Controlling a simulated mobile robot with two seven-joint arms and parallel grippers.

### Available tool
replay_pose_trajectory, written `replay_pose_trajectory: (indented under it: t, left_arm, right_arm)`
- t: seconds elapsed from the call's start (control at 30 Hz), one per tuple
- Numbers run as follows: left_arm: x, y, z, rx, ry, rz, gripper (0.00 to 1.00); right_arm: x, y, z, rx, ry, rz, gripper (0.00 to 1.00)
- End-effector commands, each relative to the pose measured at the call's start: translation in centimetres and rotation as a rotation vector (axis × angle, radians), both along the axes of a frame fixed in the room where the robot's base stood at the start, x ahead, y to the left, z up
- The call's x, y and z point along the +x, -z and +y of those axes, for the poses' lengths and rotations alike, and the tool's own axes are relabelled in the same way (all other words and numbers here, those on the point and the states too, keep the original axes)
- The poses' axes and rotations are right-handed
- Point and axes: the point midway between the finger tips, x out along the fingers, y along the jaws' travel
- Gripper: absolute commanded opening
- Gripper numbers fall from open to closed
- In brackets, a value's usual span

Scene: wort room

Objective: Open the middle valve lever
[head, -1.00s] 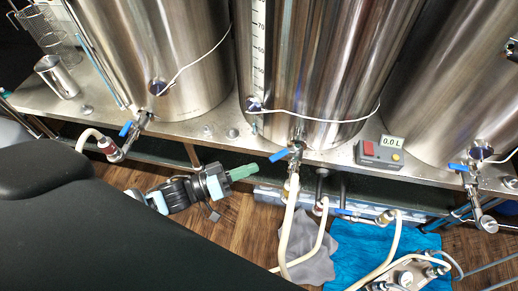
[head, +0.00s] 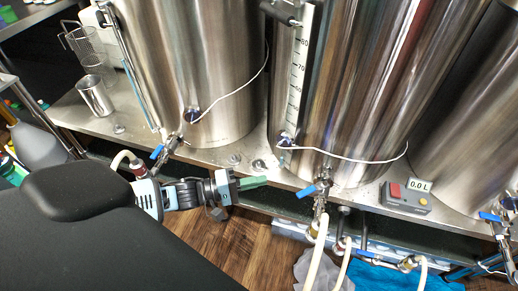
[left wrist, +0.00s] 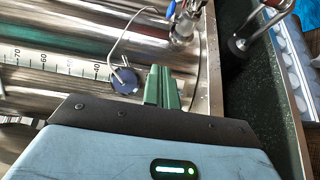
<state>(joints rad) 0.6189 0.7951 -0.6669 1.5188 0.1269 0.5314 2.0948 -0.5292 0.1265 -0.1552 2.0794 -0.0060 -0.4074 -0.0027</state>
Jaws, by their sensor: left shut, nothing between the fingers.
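The middle valve lever (head: 307,191) is a blue handle on the metal valve below the middle steel kettle (head: 350,90). It points out to the left of the valve body (head: 321,200). My left gripper (head: 262,182), with green fingers, is shut and empty. It is left of the lever in the head view, with a visible gap between them. In the left wrist view the green fingers (left wrist: 163,88) are together in front of the kettle, and a blue lever (left wrist: 170,9) shows at the top edge beside a valve. My right gripper is not in view.
Other blue levers sit on the left valve (head: 157,152) and right valve (head: 489,217). A grey box (head: 405,198) with red and yellow buttons and a 0.0 L display stands on the steel shelf (head: 250,160). Pale hoses (head: 316,258) hang below the middle valve.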

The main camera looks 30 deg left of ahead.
Motion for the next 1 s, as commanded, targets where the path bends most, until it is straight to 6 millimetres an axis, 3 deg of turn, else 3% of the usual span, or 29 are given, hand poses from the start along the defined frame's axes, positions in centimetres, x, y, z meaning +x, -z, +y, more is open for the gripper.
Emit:
replay_pose_trajectory:
  t: [0.43,0.7,1.0]
  left_arm:
    - [5.7,0.0,-5.3,-0.001,0.0,-0.001,0.0]
    - [3.8,-0.1,-8.0,-0.001,0.001,-0.001,0.0]
    - [3.5,0.0,-8.6,0.001,0.0,0.001,0.0]
  right_arm:
    - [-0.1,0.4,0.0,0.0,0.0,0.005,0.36]
    - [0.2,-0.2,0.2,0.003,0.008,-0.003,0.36]
    - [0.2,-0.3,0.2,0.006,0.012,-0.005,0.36]
